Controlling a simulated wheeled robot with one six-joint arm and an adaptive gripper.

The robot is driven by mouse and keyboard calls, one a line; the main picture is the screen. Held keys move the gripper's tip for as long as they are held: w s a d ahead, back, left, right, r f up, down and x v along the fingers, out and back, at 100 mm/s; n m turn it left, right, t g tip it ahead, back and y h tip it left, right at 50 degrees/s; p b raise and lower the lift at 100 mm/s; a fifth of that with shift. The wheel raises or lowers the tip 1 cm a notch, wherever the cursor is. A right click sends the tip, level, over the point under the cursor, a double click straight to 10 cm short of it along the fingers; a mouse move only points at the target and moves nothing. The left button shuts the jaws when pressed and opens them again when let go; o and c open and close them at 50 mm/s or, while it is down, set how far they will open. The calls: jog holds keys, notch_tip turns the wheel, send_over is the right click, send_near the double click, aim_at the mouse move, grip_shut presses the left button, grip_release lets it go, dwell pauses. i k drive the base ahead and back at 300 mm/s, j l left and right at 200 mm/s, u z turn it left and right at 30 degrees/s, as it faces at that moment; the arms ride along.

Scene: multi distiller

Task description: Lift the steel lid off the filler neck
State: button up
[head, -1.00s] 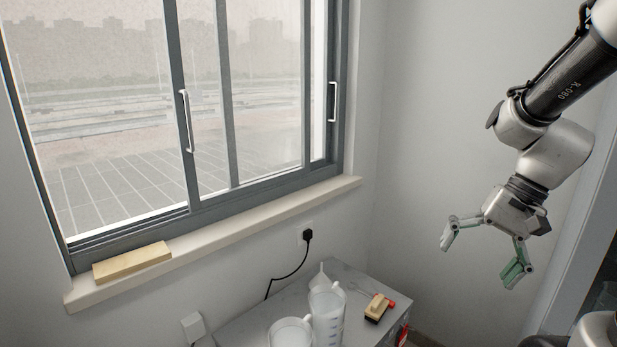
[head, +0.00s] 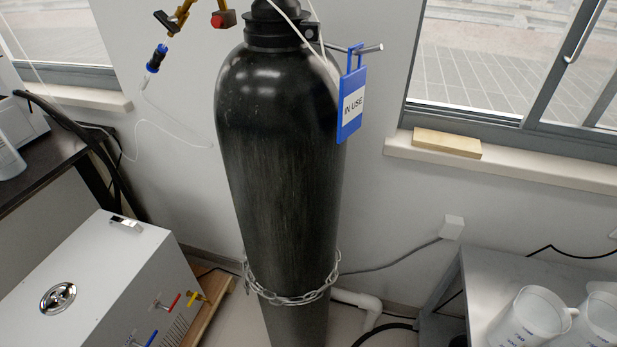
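A round steel lid (head: 58,298) with a knob across its middle sits on the top of a light grey box-shaped distiller (head: 115,262) at the lower left of the head view. The filler neck under the lid is hidden. My gripper is not in this view, so I cannot see where it is relative to the lid.
A tall black gas cylinder (head: 282,165) with an "IN USE" tag (head: 352,103) and a chain (head: 290,299) stands right of the distiller. A dark bench (head: 45,165) is behind left. A grey table (head: 480,285) with white jugs (head: 535,318) is at right.

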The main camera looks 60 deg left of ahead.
aim_at(59, 297)
jog(key=k+l+z, duration=0.2)
jog(key=k+l, duration=0.25)
jog(key=k, duration=0.15)
jog(key=k+l+u, duration=0.15)
jog(key=k, duration=0.2)
jog(key=j+u, duration=0.15)
jog(key=u, duration=0.3)
jog(key=k+j+u, duration=0.1)
jog(key=u, duration=0.35)
jog(key=j+u, duration=0.25)
jog(key=u, duration=0.25)
jog(key=j+u, duration=0.2)
jog(key=u, duration=0.25)
jog(key=i+j+u, duration=0.1)
jog(key=u, duration=0.35)
jog(key=l+u, duration=0.3)
jog(key=u, duration=0.15)
jog(key=i+l+u, duration=0.1)
jog(key=l+u, duration=0.3)
jog(key=k+l+u, duration=0.1)
jog(key=l+u, duration=0.15)
jog(key=l, duration=0.15)
jog(key=k+l+u, duration=0.2)
jog(key=l, duration=0.15)
jog(key=k+l+u, duration=0.1)
jog(key=l+u, duration=0.15)
jog(key=l, duration=0.1)
